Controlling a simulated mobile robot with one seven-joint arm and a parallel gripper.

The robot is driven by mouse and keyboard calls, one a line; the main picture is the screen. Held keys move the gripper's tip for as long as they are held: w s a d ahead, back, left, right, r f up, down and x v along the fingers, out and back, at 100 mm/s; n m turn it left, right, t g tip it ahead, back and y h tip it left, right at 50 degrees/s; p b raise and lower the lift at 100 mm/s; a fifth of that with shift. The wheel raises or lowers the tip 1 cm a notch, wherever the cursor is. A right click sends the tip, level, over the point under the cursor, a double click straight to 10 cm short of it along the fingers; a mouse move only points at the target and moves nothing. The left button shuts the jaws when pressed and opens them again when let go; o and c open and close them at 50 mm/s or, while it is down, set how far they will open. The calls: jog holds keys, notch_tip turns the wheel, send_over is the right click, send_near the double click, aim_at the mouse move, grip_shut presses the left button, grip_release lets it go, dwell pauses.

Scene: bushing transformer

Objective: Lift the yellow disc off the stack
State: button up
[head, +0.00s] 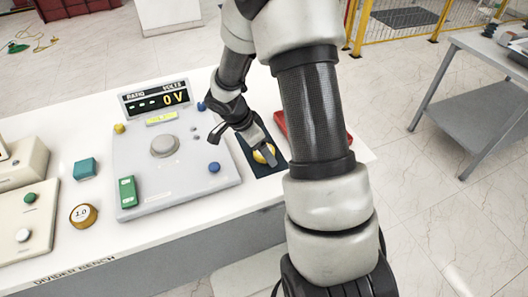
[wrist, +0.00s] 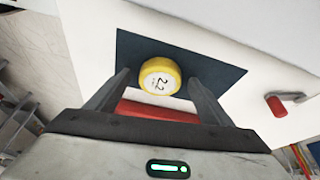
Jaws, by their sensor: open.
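A yellow disc (wrist: 160,75) with a pale top marked 2.2 sits on a dark blue mat (wrist: 214,78) in the wrist view. My gripper (wrist: 158,80) is open, with one finger on each side of the disc; I cannot tell whether they touch it. In the head view my gripper (head: 265,153) is over the mat (head: 262,171), and a finger partly covers the yellow disc (head: 258,157). Whatever lies under the disc is hidden, so I cannot tell the stack's height.
A grey console (head: 165,185) reading 0 V stands left of the mat on the white bench. A red object (head: 281,126) lies just right of the mat, partly behind my arm. A teal block (head: 86,169) and a round piece marked 1.0 (head: 82,215) are farther left.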

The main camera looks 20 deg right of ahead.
jog(key=c, duration=1.3)
jog(key=shift+r, duration=0.1)
jog(key=shift+c, duration=0.2)
